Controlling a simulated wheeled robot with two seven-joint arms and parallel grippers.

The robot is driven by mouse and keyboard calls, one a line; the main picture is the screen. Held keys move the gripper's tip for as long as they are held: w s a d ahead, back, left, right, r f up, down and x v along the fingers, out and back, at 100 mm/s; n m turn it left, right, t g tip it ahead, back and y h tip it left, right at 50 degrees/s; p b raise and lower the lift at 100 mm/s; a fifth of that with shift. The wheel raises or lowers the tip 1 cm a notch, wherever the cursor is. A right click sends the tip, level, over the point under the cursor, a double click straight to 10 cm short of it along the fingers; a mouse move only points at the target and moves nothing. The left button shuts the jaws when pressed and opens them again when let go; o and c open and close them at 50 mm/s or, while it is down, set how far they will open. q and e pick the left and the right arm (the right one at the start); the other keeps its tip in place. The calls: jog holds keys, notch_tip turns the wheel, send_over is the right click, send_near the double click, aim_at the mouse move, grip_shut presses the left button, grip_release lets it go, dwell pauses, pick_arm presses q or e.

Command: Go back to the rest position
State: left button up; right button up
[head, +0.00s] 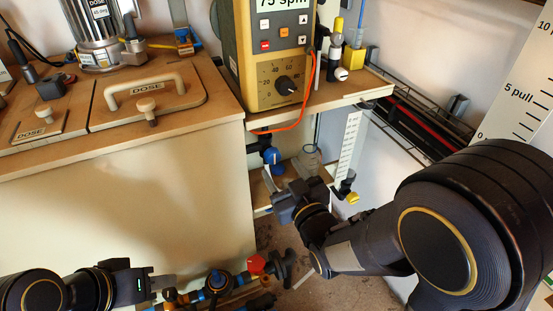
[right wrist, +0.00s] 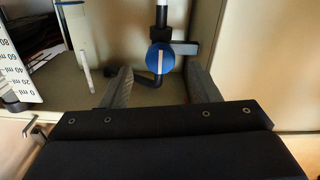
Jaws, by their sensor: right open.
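My right arm comes in from the right in the head view, and its gripper (head: 272,182) points at the lower shelf area beside the cabinet. In the right wrist view its two fingers (right wrist: 160,85) stand apart with nothing gripped between them. A blue valve knob (right wrist: 160,58) on a pipe shows beyond the gap between the fingers; it also shows in the head view (head: 271,156), just above the gripper. My left gripper (head: 165,284) is low at the bottom left of the head view, in front of the cabinet. Its fingers are too small and unclear to judge.
A wooden-topped cabinet (head: 190,115) with a DOSE lid (head: 150,90) fills the left. A yellow control box (head: 278,55) stands on the shelf above my right gripper. Pipework with a red knob (head: 256,264) is low in the middle. A wire rack (head: 415,125) lies behind my right arm.

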jog(key=shift+v, duration=0.85)
jog(key=s+d+f+m+g+h, duration=0.1)
jog(key=s+d+f+m+g, duration=0.15)
jog(key=d, duration=0.25)
jog(key=s+d+f+m+g+h, duration=0.1)
jog(key=d+m+g, duration=0.2)
jog(key=d+m, duration=0.15)
jog(key=s+d+r+g+h, duration=0.15)
jog(key=s+d, duration=0.25)
jog(key=s, duration=0.5)
jog(key=s+d+g, duration=0.3)
jog(key=s+d, duration=0.1)
jog(key=s, duration=0.4)
notch_tip(320, 180, up, 32)
jog(key=s+g+p, duration=0.1)
jog(key=p, duration=3.2)
jog(key=shift+r+m, duration=0.2)
jog(key=shift+m, duration=0.1)
